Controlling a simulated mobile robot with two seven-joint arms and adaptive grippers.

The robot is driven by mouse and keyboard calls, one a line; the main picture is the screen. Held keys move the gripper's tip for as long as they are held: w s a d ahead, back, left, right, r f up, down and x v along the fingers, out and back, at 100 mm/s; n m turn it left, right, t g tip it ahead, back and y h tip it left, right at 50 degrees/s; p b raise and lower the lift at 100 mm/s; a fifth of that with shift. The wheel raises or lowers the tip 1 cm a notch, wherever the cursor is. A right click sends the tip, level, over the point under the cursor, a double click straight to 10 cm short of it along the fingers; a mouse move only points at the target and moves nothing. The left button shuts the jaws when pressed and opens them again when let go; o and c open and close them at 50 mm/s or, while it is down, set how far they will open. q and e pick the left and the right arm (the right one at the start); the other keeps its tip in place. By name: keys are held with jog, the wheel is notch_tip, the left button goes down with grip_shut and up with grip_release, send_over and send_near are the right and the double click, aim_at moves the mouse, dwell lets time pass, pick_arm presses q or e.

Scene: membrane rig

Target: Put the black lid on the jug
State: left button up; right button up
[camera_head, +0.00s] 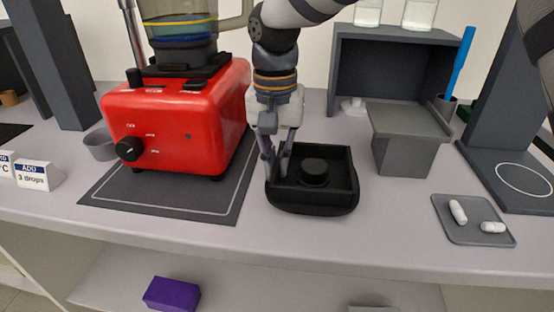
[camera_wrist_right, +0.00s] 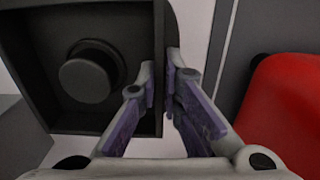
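The black lid (camera_head: 340,202) is a square, shallow tray-like piece with a raised round knob in its middle. It lies on the grey counter, right of the red blender base, and fills the left of the right wrist view (camera_wrist_right: 38,100). My right gripper (camera_head: 278,176) points down at the lid's left wall. In the wrist view its fingers (camera_wrist_right: 161,84) are close together, one on each side of that wall, and look shut on it. The jug (camera_head: 232,12) stands on the red blender base, cut off by the top edge, its mouth out of view. My left gripper is not in view.
The red blender base (camera_head: 215,120) stands on a dark mat (camera_head: 215,200) at left. A grey bin (camera_head: 405,150) and an open dark cabinet (camera_head: 390,70) are behind and right. A small tray (camera_head: 465,228) holds two white capsules. The counter's front strip is clear.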

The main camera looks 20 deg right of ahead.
jog(key=o, duration=0.3)
notch_tip(320, 180, up, 12)
jog(key=shift+r, duration=0.2)
jog(key=shift+a, duration=0.1)
dwell(0.4)
